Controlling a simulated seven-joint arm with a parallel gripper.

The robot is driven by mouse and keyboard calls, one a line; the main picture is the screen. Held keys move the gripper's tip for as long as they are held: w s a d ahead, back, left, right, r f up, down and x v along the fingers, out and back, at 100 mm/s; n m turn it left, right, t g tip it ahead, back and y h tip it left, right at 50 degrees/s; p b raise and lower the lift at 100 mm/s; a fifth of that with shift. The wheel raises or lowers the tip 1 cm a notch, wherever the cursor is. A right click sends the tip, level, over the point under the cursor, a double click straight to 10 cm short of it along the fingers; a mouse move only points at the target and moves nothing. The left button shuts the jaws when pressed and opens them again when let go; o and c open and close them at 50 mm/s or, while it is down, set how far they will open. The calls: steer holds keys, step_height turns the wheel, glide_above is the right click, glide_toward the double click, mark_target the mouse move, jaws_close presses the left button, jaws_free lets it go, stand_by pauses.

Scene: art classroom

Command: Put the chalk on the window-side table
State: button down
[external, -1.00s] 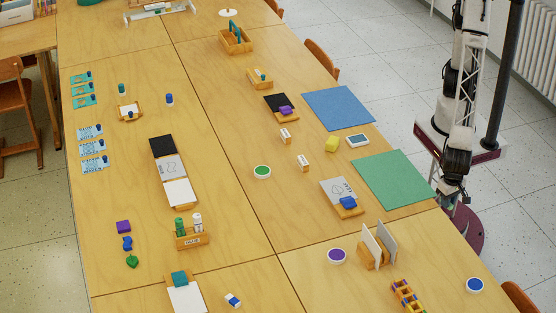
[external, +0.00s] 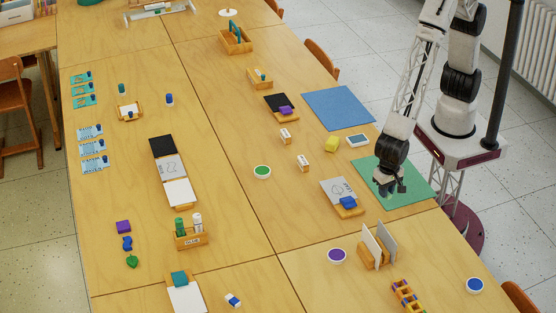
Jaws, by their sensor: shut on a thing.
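My gripper (external: 388,189) is low over the green mat (external: 412,199), at the right edge of the right-hand row of tables. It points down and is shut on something. The held thing is hidden or too small to make out, and I cannot tell whether it touches the mat. I cannot pick out the chalk for certain anywhere. The table under the gripper (external: 245,135) is light wood and lies on the side of the radiator, so it appears to be the window-side one.
A blue mat (external: 338,107) lies farther back. An upright card holder (external: 374,253) stands in front.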

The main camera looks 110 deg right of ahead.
mark_target(228, 101)
steer(key=w+d, duration=0.4)
steer(key=d, duration=0.1)
steer(key=w+d, duration=0.4)
steer(key=d, duration=0.1)
steer(key=w+d, duration=0.3)
steer(key=d, duration=0.2)
steer(key=shift+w+d, duration=0.35)
steer(key=shift+w, duration=0.05)
steer(key=w+d, duration=0.2)
steer(key=d, duration=0.5)
steer(key=w+d, duration=0.3)
steer(key=d, duration=0.3)
steer(key=w+d, duration=0.2)
steer(key=d, duration=0.5)
steer(key=shift+w+d+r, duration=0.1)
steer(key=shift+w+d, duration=0.2)
steer(key=d, duration=0.7)
steer(key=w+d, duration=0.1)
steer(key=d, duration=1.2)
steer(key=shift+w+d, duration=0.2)
steer(key=shift+d, duration=0.15)
steer(key=s+d, duration=0.1)
steer(key=d, duration=0.5)
steer(key=s+d, duration=0.1)
steer(key=d, duration=0.6)
steer(key=s+d, duration=0.1)
steer(key=d, duration=0.5)
steer(key=shift+s+d, duration=0.25)
steer(key=shift+s, duration=0.15)
